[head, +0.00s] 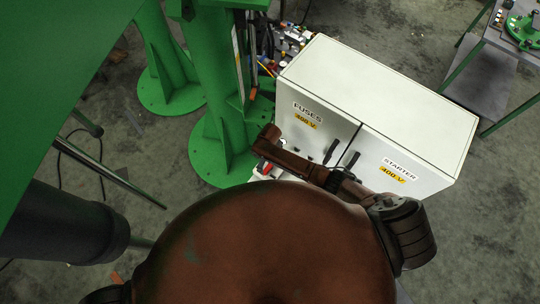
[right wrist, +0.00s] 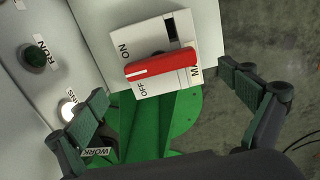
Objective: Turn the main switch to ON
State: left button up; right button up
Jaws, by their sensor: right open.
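The main switch (right wrist: 160,68) shows in the right wrist view as a red handle on a white plate (right wrist: 150,35). The handle lies across the plate, its left end between the printed ON, above, and OFF, below. I cannot tell exactly which mark it points to. My right gripper (right wrist: 165,85) is open and empty, with one finger on each side of the switch and no visible contact with the handle. In the head view a small red part (head: 264,168) shows behind the brown body, but I cannot tell if it is the switch. My left gripper is not in view.
A green RUN button (right wrist: 34,57) and a lit white button (right wrist: 67,110) sit on the panel to the left. A white cabinet (head: 385,95) labelled FUSES and STARTER stands beside a green column (head: 215,75). A large brown rounded body (head: 265,245) hides much of the head view's lower part.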

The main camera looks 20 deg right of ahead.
aim_at(270, 165)
notch_tip(270, 165, up, 7)
dwell(0.3)
jog(key=shift+s+a+f, duration=0.1)
dwell(0.4)
